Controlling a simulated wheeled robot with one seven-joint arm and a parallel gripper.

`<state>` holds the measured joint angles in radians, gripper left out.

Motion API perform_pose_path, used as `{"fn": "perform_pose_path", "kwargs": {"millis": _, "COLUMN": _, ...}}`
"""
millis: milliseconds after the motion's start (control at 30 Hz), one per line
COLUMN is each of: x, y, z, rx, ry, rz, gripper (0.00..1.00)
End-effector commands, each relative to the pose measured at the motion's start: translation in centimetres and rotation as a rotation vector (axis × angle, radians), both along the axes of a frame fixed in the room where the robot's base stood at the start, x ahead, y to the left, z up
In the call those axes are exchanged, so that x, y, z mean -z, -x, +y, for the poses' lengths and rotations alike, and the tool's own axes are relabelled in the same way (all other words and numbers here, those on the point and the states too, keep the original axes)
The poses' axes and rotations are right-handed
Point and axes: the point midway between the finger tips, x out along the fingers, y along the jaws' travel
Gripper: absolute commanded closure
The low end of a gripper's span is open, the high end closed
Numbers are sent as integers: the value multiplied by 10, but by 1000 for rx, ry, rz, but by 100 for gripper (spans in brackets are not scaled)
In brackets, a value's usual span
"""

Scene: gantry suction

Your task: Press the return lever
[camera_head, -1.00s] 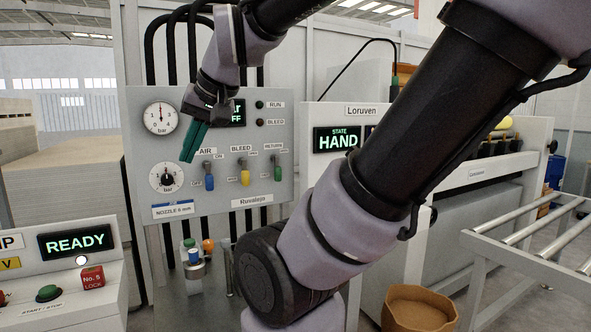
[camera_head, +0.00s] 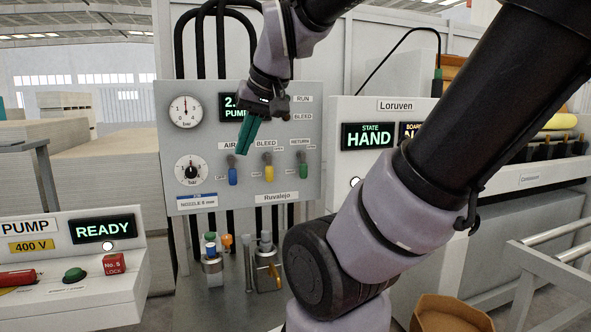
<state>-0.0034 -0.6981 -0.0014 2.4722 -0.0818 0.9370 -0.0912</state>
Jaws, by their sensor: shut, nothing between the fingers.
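The return lever (camera_head: 303,166) is the green-handled one at the right of a row of three on the grey Ruvalejo panel (camera_head: 330,110). Its coloured handle hangs downward below the RETURN label. The yellow bleed lever (camera_head: 268,168) and the blue air lever (camera_head: 233,171) are to its left, handles also down. My gripper (camera_head: 243,153) has its teal fingers shut and empty, pointing down. In the picture its tips lie between the air and bleed levers, left of the return lever. I cannot tell how far they are from the panel.
Two gauges (camera_head: 186,112) and a partly hidden green-lettered display (camera_head: 232,107) are on the panel. Below stand small valve fittings (camera_head: 212,258). A Loruven cabinet (camera_head: 338,108) is at right, a pump console (camera_head: 70,260) showing READY at left. My arm crosses the right side.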

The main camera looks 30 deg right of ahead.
Motion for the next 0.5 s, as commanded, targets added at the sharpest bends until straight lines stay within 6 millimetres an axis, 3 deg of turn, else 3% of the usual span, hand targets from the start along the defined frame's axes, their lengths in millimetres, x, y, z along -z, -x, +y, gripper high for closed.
{"fn": "perform_pose_path", "kwargs": {"millis": 167, "x": 16, "y": -33, "z": -32, "rx": -291, "ry": 330, "rz": 124, "gripper": 100}}
{"fn": "perform_pose_path", "kwargs": {"millis": 500, "x": 45, "y": -120, "z": -111, "rx": -1083, "ry": 966, "rz": 506, "gripper": 100}}
